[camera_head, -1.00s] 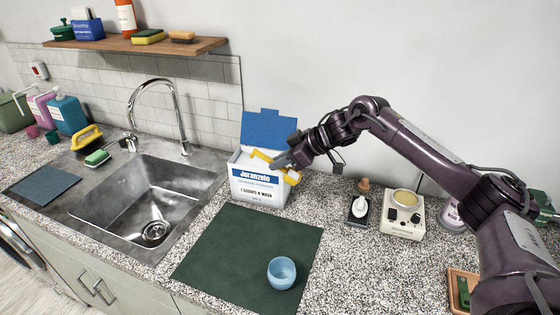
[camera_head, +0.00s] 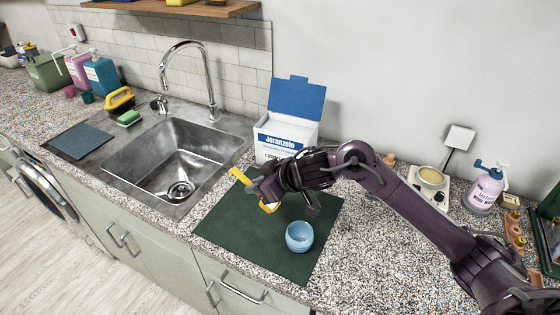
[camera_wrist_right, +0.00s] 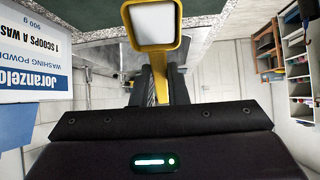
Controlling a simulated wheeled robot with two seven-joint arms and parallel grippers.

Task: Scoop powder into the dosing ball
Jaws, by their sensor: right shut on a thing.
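My right gripper (camera_head: 256,190) is shut on the yellow scoop (camera_head: 242,177) and holds it above the left part of the dark green mat (camera_head: 228,228). In the right wrist view the scoop (camera_wrist_right: 128,12) shows pale contents inside its yellow rim. The light blue dosing ball (camera_head: 299,237) stands on the mat, right of and nearer than the gripper, apart from it. The white and blue washing powder box (camera_head: 272,138) stands behind the mat with its blue lid up; it also shows in the right wrist view (camera_wrist_right: 30,85). My left gripper is not in view.
The steel sink (camera_head: 165,150) with its tap (camera_head: 210,85) lies left of the mat. The mat around the ball is clear.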

